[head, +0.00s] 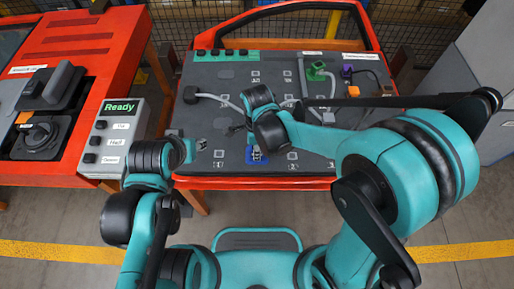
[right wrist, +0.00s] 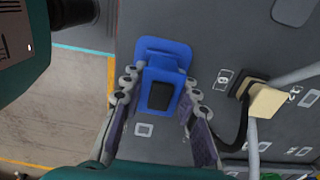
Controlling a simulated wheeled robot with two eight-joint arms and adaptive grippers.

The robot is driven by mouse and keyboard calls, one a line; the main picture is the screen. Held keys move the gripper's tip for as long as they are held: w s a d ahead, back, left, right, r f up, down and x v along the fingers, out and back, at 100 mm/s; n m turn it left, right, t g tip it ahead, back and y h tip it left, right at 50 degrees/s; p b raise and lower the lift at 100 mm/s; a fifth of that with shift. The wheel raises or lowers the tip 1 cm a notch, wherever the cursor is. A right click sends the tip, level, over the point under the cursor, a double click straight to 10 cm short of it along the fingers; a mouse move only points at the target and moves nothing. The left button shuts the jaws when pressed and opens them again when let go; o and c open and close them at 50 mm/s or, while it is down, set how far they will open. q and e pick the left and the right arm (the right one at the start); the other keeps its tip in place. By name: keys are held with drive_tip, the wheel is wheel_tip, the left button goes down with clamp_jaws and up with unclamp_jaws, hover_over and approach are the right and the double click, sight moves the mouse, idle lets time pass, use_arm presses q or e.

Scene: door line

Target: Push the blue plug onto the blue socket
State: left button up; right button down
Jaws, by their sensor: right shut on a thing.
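The blue plug (right wrist: 167,78), a block with a dark square face, sits between the fingers of my right gripper (right wrist: 160,100), which is shut on it. In the right wrist view the blue socket (right wrist: 150,46) shows as a flat plate just beyond the plug. The plug overlaps it; I cannot tell whether it is seated. In the head view the blue socket (head: 265,158) lies at the panel's front edge, with the right gripper's fingertips over it. My left gripper (head: 190,150) is at the panel's left front edge; its fingers are not clear.
The dark door panel (head: 230,75) has a red frame. Green (head: 317,70) and purple (head: 347,72) connectors and grey cables lie at its back right. A cable with a pale connector (right wrist: 267,100) is beside the plug. A control box (head: 112,135) reading Ready stands left.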

drive_tip(key=shift+f, duration=0.1)
idle(0.5)
drive_tip(key=c, duration=1.1)
unclamp_jaws()
drive_tip(key=shift+o, duration=0.2)
wheel_tip(320, 180, up, 12)
